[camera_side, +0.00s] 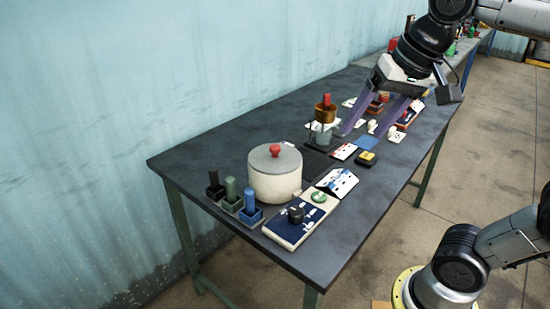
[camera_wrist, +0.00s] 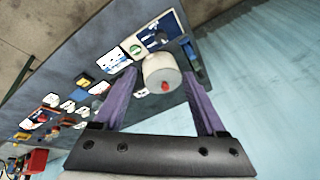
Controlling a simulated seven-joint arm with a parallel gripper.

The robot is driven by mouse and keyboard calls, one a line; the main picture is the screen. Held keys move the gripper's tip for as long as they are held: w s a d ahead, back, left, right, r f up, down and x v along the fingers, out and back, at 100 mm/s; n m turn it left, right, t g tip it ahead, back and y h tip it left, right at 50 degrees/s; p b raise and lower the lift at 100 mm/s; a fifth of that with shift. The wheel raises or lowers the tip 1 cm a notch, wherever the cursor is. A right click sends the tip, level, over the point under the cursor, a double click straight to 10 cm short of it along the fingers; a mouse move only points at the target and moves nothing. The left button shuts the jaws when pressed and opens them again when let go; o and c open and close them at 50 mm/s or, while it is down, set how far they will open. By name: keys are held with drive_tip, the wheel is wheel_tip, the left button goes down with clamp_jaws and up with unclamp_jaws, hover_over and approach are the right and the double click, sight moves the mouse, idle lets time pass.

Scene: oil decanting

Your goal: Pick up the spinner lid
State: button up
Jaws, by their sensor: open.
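The spinner lid (camera_side: 263,160) is a grey disc with a red knob, on top of a cream round pot (camera_side: 275,185) near the front left of the table. In the wrist view, the lid (camera_wrist: 160,82) and its knob show between my finger tips in the picture. My gripper (camera_side: 365,132) has two long purple fingers, spread open with nothing visible between them. It is over the far part of the table, well to the right of and behind the pot, apart from the lid. My gripper also fills the lower wrist view (camera_wrist: 159,74).
Black, green and blue handled items (camera_side: 231,191) in small holders stand left of the pot. A dark blue panel (camera_side: 285,230) lies in front. A brown cup with a red top (camera_side: 325,110) stands near my fingers. Cards and small blocks clutter the far side. A blue wall borders the table's left.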

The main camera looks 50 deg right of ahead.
drive_tip(key=w+d+r+m, duration=0.1)
drive_tip(key=w+r+m, duration=0.25)
drive_tip(key=w, duration=0.35)
drive_tip(key=m+g, duration=0.4)
drive_tip(key=g, duration=0.1)
hover_over(275, 146)
drive_tip(key=f, duration=1.8)
drive_tip(key=shift+s+a, duration=0.15)
drive_tip(key=shift+s, duration=0.1)
drive_tip(key=shift+w+f, duration=0.2)
drive_tip(key=shift+f, duration=2.8)
clamp_jaws()
